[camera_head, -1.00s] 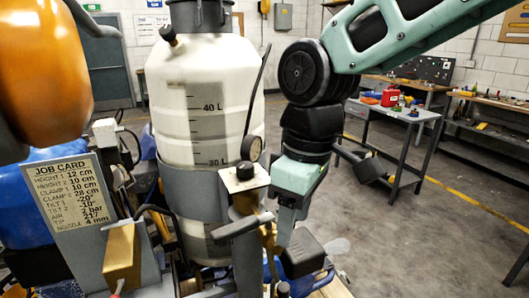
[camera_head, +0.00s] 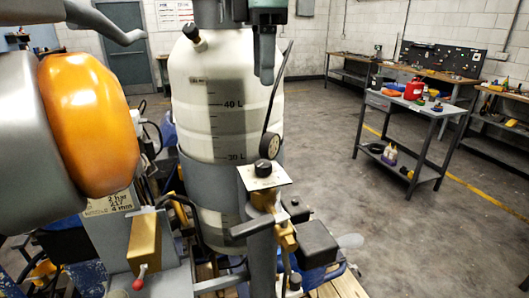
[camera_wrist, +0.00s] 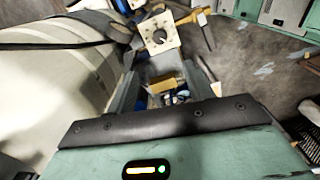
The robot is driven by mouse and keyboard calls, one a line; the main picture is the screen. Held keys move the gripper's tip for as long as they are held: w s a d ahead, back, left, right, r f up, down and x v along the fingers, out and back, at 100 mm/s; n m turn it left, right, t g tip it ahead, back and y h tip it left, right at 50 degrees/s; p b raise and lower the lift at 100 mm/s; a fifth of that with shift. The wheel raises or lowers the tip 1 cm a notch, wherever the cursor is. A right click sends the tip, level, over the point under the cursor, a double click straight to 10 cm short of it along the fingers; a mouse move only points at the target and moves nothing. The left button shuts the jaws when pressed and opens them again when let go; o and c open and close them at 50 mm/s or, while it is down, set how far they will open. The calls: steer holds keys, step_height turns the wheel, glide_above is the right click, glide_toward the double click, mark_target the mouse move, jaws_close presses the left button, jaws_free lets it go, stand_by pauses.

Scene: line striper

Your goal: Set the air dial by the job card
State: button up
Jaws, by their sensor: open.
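The black air dial (camera_head: 263,167) sits on a white square plate on top of a brass valve, in front of the big white tank. It also shows in the wrist view (camera_wrist: 159,38), just beyond my fingers. My gripper (camera_head: 264,78) hangs above the dial, open and empty, apart from it; in the wrist view its two grey fingers (camera_wrist: 161,75) are spread.
The white tank (camera_head: 215,95) stands close behind the dial. A brass block (camera_head: 144,245) with a red-tipped lever is at lower left. A black block (camera_head: 315,242) is right of the valve. A grey side table (camera_head: 420,110) with a red can stands at right; floor between is clear.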

mark_target(263, 163)
step_height(263, 163, down, 17)
steer(key=shift+f+p, duration=0.1)
steer(key=shift+p, duration=1.1)
steer(key=c, duration=1)
